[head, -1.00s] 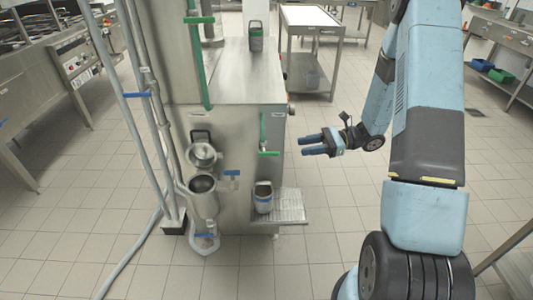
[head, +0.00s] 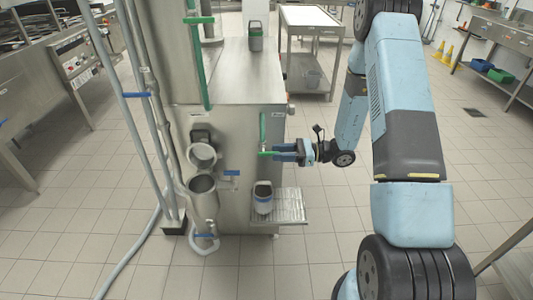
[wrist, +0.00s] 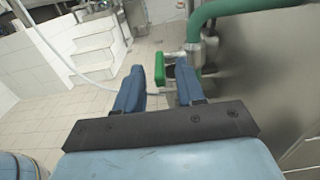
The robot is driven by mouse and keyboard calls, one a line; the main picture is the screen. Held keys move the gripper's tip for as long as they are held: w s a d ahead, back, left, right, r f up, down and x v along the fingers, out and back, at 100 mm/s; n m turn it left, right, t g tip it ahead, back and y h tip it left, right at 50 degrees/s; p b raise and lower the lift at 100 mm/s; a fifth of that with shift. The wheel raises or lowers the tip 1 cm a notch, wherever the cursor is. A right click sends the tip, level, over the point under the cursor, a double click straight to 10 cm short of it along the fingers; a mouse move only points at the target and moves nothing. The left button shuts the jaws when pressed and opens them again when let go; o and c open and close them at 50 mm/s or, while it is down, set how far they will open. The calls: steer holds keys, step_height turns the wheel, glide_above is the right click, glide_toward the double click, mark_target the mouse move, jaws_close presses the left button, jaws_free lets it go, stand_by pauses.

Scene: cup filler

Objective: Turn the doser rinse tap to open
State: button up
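The tap with a green lever handle (head: 269,153) sits at the lower end of a short green pipe on the front of the steel machine (head: 240,130). I take it as the doser rinse tap. In the head view the lever points sideways, to the right. My gripper (head: 275,151) is at this lever, coming from the right. In the wrist view my gripper (wrist: 158,80) is open, one blue finger on each side of the green handle (wrist: 159,68). The handle shows in the gap near the fingertips. I cannot tell whether a finger touches it.
A grey cup (head: 263,197) stands on the drip tray (head: 291,206) below the tap. Another green-handled tap (head: 198,20) is higher up. Open tiled floor lies to the right.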

mark_target(267, 152)
steer(key=shift+w+a, duration=0.1)
steer(key=shift+a, duration=2.15)
steer(key=shift+c, duration=0.4)
jaws_close()
steer(key=shift+a, duration=0.1)
